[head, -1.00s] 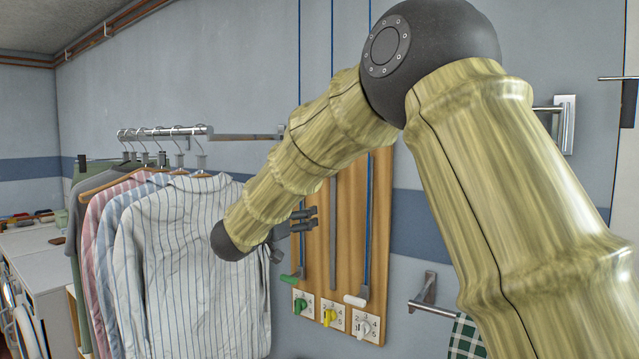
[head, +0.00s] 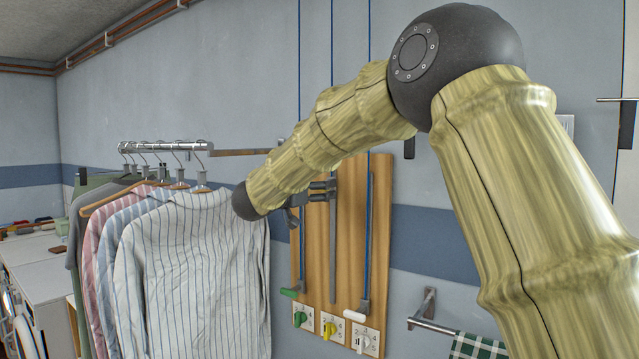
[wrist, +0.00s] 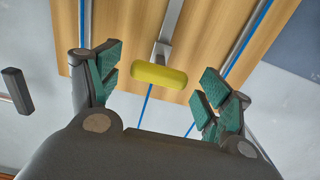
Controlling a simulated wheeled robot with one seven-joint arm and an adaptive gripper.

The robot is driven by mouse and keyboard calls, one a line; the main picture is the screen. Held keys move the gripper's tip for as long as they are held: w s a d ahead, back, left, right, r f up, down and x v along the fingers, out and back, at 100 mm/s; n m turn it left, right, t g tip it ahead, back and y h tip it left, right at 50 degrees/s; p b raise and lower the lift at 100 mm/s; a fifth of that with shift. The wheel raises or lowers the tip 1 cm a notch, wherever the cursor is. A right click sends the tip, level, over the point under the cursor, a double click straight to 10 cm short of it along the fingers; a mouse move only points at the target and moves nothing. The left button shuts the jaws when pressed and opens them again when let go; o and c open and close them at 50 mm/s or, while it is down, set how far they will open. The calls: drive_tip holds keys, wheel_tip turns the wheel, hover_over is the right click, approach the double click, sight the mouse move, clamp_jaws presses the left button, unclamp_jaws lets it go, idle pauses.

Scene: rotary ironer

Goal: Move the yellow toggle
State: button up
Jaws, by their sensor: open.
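The yellow toggle (wrist: 160,74) is a short yellow bar across the end of a grey lever (wrist: 167,35) on a wooden board (head: 316,245). In the wrist view it lies between the green-padded fingers, with a gap on both sides. In the head view, my gripper (head: 326,189) is at the upper part of the middle lever and the yellow bar cannot be made out there. My gripper is open and empty. I cannot tell its depth from the bar.
Levers with a green handle (head: 288,293) and a white handle (head: 354,315) flank the middle one, both low. Numbered dials, including a yellow one (head: 328,330), sit below. Hanging shirts (head: 190,270) are close at the left. A wall rail (head: 430,326) is at the right.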

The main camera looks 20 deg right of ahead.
drive_tip(key=shift+x, duration=1.05)
